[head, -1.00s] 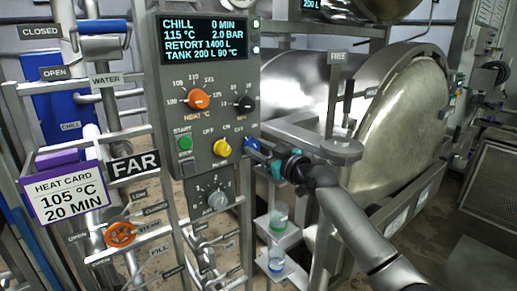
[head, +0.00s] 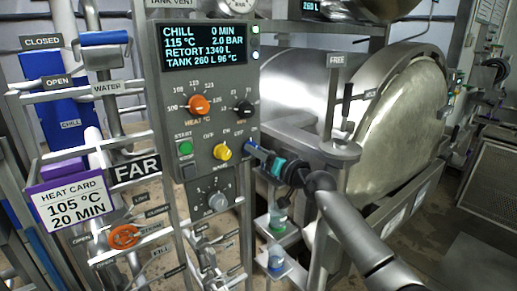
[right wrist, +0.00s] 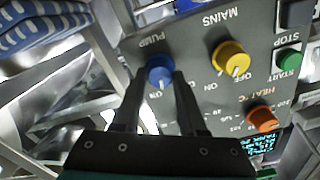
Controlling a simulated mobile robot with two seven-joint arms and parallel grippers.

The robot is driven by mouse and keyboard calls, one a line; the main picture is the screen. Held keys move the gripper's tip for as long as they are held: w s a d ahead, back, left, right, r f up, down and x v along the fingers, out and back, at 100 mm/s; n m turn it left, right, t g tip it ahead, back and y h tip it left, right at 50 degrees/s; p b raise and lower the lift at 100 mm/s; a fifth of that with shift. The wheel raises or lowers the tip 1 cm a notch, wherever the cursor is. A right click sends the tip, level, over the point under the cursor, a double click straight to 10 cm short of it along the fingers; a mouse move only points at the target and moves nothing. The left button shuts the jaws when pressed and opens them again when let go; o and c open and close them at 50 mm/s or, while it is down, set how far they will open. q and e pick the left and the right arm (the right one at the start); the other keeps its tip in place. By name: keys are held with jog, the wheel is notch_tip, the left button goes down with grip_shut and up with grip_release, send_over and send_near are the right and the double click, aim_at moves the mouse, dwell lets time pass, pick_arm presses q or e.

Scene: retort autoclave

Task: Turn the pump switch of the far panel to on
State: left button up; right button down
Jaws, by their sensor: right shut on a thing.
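The far panel (head: 168,107) stands upright left of centre in the head view, with the FAR sign (head: 136,169) beside it. Its pump switch is a blue knob (right wrist: 160,68) under the PUMP label in the right wrist view, where the panel appears upside down. My right gripper (right wrist: 163,78) is shut on this knob, one finger on each side. In the head view the gripper (head: 256,151) reaches the panel's lower right edge and mostly hides the knob. An ON label shows by the knob; its exact pointer direction is hard to tell. My left gripper is not in view.
The yellow mains knob (head: 222,152) is close beside the pump switch. The orange heat knob (head: 199,104) and green start button (head: 185,148) are on the same panel. The display (head: 205,44) reads RETORT 1340 L, TANK 260 L. A large steel vessel (head: 395,125) stands right.

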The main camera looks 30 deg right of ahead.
jog(key=shift+m+p, duration=0.5)
jog(key=shift+m, duration=1.4)
jog(key=shift+f, duration=0.1)
jog(key=shift+c, duration=2.3)
grip_release()
jog(key=shift+s, duration=0.15)
jog(key=s+d+b, duration=0.1)
jog(key=s+b, duration=0.1)
jog(key=s, duration=1.3)
jog(key=shift+d, duration=0.15)
